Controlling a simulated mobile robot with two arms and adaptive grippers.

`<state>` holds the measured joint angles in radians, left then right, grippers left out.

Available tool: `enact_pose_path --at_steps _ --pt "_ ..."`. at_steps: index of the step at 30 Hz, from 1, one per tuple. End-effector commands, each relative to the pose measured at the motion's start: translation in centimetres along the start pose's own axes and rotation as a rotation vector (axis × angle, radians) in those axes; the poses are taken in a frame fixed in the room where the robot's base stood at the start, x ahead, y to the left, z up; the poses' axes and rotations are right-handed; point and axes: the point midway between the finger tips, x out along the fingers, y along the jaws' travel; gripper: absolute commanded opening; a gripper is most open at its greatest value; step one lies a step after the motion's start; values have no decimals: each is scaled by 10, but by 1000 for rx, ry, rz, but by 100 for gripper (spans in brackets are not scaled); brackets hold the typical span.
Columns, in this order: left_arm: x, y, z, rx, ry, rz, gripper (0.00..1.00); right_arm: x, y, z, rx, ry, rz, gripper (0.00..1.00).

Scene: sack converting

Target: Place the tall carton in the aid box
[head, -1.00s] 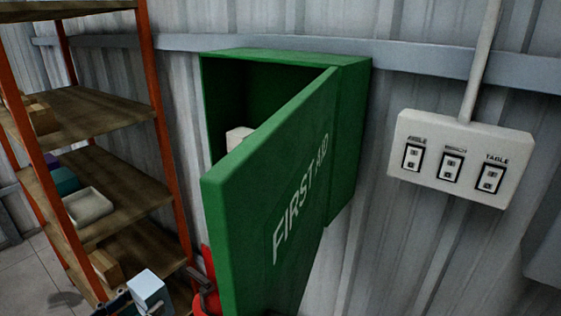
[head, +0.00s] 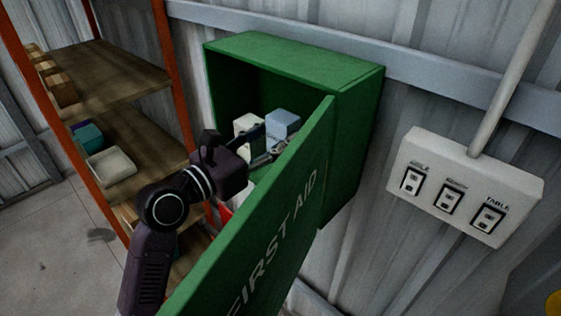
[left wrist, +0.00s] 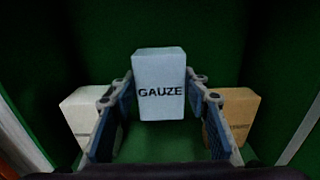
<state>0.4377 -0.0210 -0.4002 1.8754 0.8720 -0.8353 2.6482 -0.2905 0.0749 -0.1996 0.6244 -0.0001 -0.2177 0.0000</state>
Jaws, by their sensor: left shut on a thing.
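The tall carton (head: 283,123) is pale blue, and its word GAUZE reads in the left wrist view (left wrist: 159,110). My left gripper (left wrist: 160,80) is shut on it, with a finger on each side. The carton is upright inside the green aid box (head: 365,130), whose door (head: 275,230) stands open. In the head view the gripper (head: 268,146) reaches in behind the door, which hides part of the inside. I cannot tell whether the carton touches the box's floor. My right gripper is not in view.
A white carton (left wrist: 80,118) stands left of the gripper and a brown carton (left wrist: 235,112) right of it, both close to the fingers. An orange-framed shelf (head: 125,80) stands left of the box. A switch panel (head: 465,190) is on the wall at right.

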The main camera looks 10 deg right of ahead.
Motion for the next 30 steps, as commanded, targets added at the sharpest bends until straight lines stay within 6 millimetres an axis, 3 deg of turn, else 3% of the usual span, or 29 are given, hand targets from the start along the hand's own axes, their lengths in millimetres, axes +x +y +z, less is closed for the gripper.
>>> enact_pose_path --at_steps 14,27,28,30 --pt "-1 1 -66 0 2 1 15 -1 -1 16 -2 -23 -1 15" --pt "0 1 -74 0 -1 1 15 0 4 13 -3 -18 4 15" --pt "0 1 -74 0 -1 1 45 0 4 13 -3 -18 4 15" --pt "0 1 -74 0 -1 1 52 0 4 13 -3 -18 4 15"
